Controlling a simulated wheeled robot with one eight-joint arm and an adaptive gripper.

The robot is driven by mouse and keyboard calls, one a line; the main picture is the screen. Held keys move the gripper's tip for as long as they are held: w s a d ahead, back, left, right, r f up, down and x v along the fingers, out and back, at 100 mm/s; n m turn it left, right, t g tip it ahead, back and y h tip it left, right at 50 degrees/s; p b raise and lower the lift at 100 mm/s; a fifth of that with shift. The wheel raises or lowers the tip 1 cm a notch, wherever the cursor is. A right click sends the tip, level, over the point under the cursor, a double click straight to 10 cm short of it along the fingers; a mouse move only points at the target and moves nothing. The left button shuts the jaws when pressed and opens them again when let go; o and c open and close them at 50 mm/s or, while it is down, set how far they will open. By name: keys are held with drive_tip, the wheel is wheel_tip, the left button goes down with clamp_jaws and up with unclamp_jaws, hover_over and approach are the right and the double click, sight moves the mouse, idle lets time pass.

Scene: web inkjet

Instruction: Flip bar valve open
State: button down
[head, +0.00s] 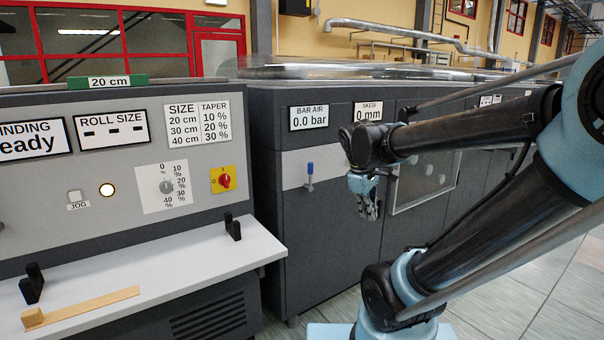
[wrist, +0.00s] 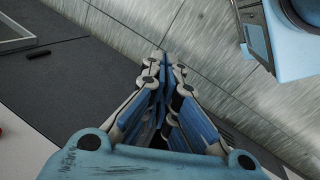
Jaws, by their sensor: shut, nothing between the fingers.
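The bar valve (head: 310,175) is a small blue-handled lever on the light panel of the dark grey cabinet, below the "BAR AIR 0.0 bar" display (head: 309,117). Its blue handle points up. My gripper (head: 372,212) hangs to the right of the valve in the head view, fingers pointing down, apart from it. In the wrist view my gripper (wrist: 165,62) shows with its fingertips together and nothing between them. I cannot make out the valve in the wrist view.
A "SKEW 0 mm" display (head: 368,110) and a framed window (head: 425,182) are on the same cabinet, partly behind my arm. A control console (head: 120,215) with a white shelf (head: 200,262) stands at left. Tiled floor (head: 520,290) is open at right.

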drive_tip(key=w+a+r+n+t+h, duration=0.2)
drive_tip(key=w+a+r+n, duration=0.5)
drive_tip(key=w+a+n, duration=0.4)
drive_tip(key=w+a+r+n+t, duration=0.1)
drive_tip(key=w+a+n, duration=0.2)
drive_tip(key=a, duration=0.5)
drive_tip(key=w+a+r+n+t+h, duration=0.1)
drive_tip(key=w+a+n, duration=0.3)
drive_tip(key=a, duration=0.4)
drive_tip(key=shift+w+a+r+t, duration=0.15)
drive_tip(key=shift+a+r+t, duration=0.15)
drive_tip(key=shift+r, duration=0.3)
drive_tip(key=shift+w+d+r+x, duration=0.25)
drive_tip(key=shift+r+x, duration=0.1)
drive_tip(key=shift+x, duration=1.8)
drive_tip(key=shift+w+d+r+x, duration=0.25)
drive_tip(key=shift+r+x, duration=0.1)
drive_tip(key=shift+x, duration=1.8)
drive_tip(key=shift+w+d+r+x, duration=0.25)
drive_tip(key=shift+r+x, duration=0.1)
drive_tip(key=shift+x, duration=1.75)
drive_tip(key=shift+a, duration=0.15)
